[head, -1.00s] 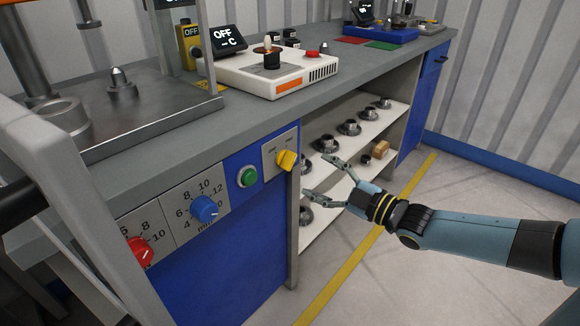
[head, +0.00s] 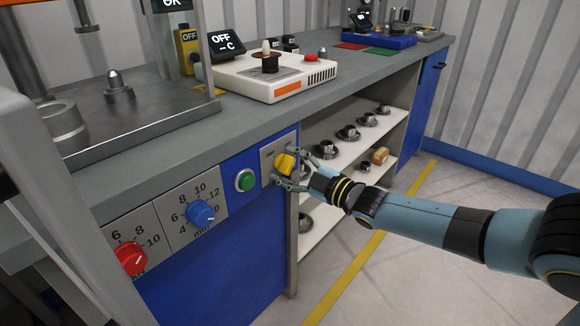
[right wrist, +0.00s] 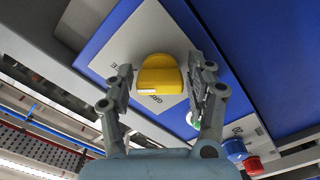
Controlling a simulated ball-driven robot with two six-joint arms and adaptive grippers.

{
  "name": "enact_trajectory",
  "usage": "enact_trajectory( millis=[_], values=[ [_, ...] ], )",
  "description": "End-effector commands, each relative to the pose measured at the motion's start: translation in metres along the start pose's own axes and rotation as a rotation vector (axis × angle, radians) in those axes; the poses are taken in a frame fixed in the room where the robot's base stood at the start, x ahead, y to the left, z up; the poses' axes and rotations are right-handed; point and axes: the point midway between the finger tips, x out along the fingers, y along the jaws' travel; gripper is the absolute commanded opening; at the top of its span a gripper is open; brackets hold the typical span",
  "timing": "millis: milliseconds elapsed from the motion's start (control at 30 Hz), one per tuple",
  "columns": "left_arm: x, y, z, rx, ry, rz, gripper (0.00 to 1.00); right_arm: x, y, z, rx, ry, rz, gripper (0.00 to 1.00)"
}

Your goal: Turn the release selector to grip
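The release selector is a yellow knob (head: 285,163) on a grey plate (head: 268,155) at the right end of the blue front panel. In the right wrist view the open fingers (right wrist: 160,95) stand on either side of the knob, with gaps visible. My left gripper is not in view.
Left of the selector are a green button (head: 245,180), a blue dial (head: 201,213) and a red dial (head: 131,258). The worktop (head: 200,120) overhangs the panel above. An open shelf (head: 345,150) with several metal parts lies to the right.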

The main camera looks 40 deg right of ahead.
Motion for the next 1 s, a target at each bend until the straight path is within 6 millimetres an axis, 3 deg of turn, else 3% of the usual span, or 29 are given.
enact_trajectory(
  millis=[33,300,667,1000],
  values=[
    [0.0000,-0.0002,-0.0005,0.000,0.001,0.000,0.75,-0.0001,0.0000,0.0000,0.000,0.000,0.000,0.46],
    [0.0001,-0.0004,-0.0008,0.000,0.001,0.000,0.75,-0.0003,-0.0001,0.0001,0.000,0.000,0.000,0.11],
    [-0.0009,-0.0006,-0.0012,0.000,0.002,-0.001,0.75,-0.0004,0.0001,0.0000,-0.062,0.000,0.000,0.11],
    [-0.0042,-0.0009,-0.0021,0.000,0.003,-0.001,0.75,-0.0006,0.0006,-0.0001,-0.316,0.000,-0.001,0.11]
  ],
)
